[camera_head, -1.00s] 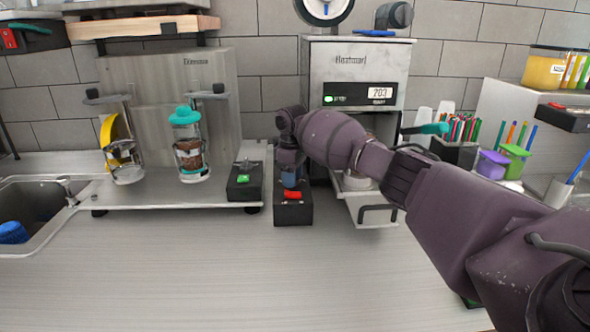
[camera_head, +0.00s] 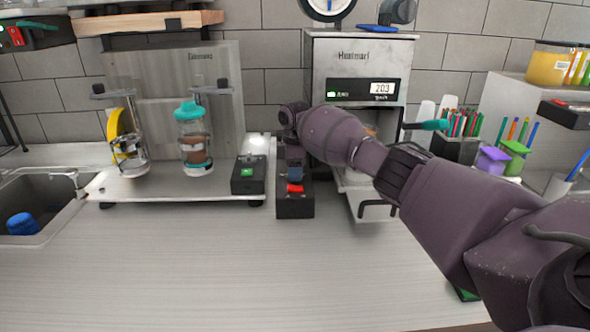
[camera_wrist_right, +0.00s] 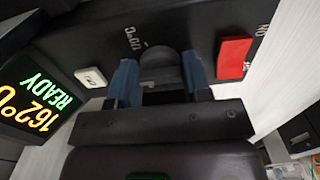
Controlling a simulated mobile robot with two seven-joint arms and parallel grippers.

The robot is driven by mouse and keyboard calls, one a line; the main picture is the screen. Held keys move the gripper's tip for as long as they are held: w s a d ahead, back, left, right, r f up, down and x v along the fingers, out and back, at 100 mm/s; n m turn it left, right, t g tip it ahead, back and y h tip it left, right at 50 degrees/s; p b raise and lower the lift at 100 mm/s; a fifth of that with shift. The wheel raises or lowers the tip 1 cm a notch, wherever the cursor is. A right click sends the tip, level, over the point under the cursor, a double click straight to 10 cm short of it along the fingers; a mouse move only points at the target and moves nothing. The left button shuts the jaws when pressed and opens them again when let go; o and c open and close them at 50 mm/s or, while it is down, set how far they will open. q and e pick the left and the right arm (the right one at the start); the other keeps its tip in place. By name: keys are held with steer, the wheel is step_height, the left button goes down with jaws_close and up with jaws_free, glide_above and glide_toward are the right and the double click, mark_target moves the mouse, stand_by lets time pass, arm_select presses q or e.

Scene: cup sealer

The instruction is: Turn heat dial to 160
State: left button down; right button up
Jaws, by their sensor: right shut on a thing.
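The black heat dial (camera_wrist_right: 161,72) sits on a black control box (camera_wrist_right: 200,30), with a partly legible temperature mark beside it. My right gripper (camera_wrist_right: 163,82) is shut on the dial, one blue finger pad on each side. A display (camera_wrist_right: 36,95) on the left of the wrist view reads 162°C and READY. In the head view my right gripper (camera_head: 294,168) is over the back of the control box (camera_head: 295,209), and the dial is hidden there. My left gripper is not in view.
A red switch (camera_wrist_right: 234,57) marked ON is close beside the dial; it also shows in the head view (camera_head: 295,188). A box with a green button (camera_head: 247,173) stands to the left. A steel machine (camera_head: 358,62) is behind. The front counter (camera_head: 200,265) is clear.

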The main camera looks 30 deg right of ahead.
stand_by(0.3)
steer(key=o, duration=0.9)
step_height(320, 180, up, 11)
steer(key=shift+f, duration=0.1)
steer(key=shift+s, duration=0.1)
stand_by(0.4)
